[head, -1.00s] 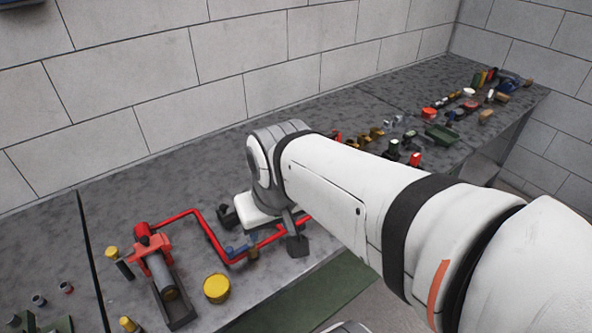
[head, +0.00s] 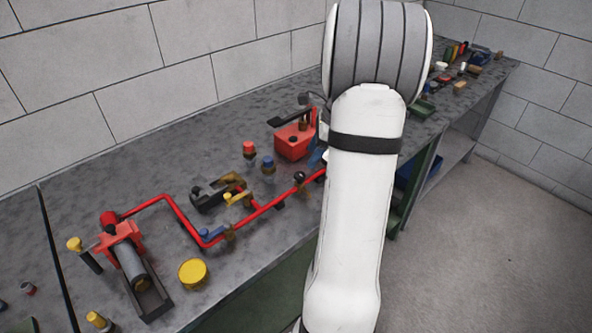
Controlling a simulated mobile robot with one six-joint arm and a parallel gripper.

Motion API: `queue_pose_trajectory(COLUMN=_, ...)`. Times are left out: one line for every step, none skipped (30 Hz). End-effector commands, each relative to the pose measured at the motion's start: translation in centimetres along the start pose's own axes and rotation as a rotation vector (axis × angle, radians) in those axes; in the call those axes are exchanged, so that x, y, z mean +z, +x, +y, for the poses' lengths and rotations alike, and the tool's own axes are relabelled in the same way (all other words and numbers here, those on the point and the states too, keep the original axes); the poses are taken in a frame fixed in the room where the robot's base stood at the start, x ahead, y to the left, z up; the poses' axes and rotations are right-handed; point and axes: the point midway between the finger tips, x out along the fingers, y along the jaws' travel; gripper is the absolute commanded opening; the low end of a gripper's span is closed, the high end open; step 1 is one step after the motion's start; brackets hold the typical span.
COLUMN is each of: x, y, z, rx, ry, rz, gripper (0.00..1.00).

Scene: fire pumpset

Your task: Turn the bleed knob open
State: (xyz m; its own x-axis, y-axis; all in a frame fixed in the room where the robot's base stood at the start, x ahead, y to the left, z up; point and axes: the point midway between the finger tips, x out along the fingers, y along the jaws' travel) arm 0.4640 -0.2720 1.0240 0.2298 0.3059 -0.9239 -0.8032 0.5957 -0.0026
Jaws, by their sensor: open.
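A red pipe (head: 265,208) runs across the bench from a red clamp-like fitting with a grey cylinder (head: 130,262) toward my arm. Along the pipe sit a blue-handled valve (head: 210,235), a yellow-handled valve (head: 238,198) and a small dark round knob on a brass-coloured body (head: 300,178). I cannot tell for sure which of these is the bleed knob. The pipe's right end passes behind my white arm. My gripper is hidden behind the arm, so I cannot see its jaws or what they are near.
A red box with a dark lever (head: 294,142) stands close left of my arm. Fittings with a red cap (head: 249,149) and a blue cap (head: 268,165) stand nearby. A yellow round tin (head: 193,272) is near the front edge. The bench's back left is clear.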

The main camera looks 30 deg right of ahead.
Motion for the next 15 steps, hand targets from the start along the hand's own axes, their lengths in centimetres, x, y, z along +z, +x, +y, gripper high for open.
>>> queue_pose_trajectory(x=-0.2, y=0.5, z=-0.1, rx=0.002, ry=0.010, rz=-0.002, gripper=0.52)
queue_pose_trajectory(x=-0.2, y=0.8, z=-0.1, rx=0.003, ry=0.012, rz=-0.002, gripper=0.52)
queue_pose_trajectory(x=-0.2, y=1.3, z=-0.1, rx=0.004, ry=0.012, rz=-0.003, gripper=0.52)
queue_pose_trajectory(x=-0.1, y=1.7, z=0.0, rx=0.004, ry=0.011, rz=-0.002, gripper=0.52)
queue_pose_trajectory(x=-0.1, y=2.2, z=0.0, rx=0.004, ry=0.010, rz=-0.002, gripper=0.52)
queue_pose_trajectory(x=-0.1, y=2.9, z=0.0, rx=0.005, ry=0.010, rz=-0.002, gripper=0.52)
queue_pose_trajectory(x=-0.1, y=3.4, z=0.0, rx=0.005, ry=0.010, rz=-0.002, gripper=0.52)
queue_pose_trajectory(x=-0.1, y=3.9, z=0.0, rx=0.005, ry=0.010, rz=-0.002, gripper=0.52)
queue_pose_trajectory(x=-0.1, y=4.5, z=0.0, rx=0.004, ry=0.009, rz=-0.001, gripper=0.52)
queue_pose_trajectory(x=-0.1, y=5.0, z=0.0, rx=0.005, ry=0.009, rz=-0.001, gripper=0.52)
queue_pose_trajectory(x=-0.1, y=5.4, z=0.0, rx=0.005, ry=0.009, rz=-0.001, gripper=0.52)
queue_pose_trajectory(x=-0.1, y=6.0, z=0.0, rx=0.004, ry=0.009, rz=-0.001, gripper=0.52)
queue_pose_trajectory(x=-0.1, y=6.3, z=0.0, rx=0.004, ry=0.008, rz=-0.001, gripper=0.52)
queue_pose_trajectory(x=-0.1, y=6.6, z=0.0, rx=0.003, ry=0.008, rz=-0.002, gripper=0.52)
queue_pose_trajectory(x=-0.1, y=7.0, z=0.0, rx=0.002, ry=0.008, rz=-0.001, gripper=0.52)
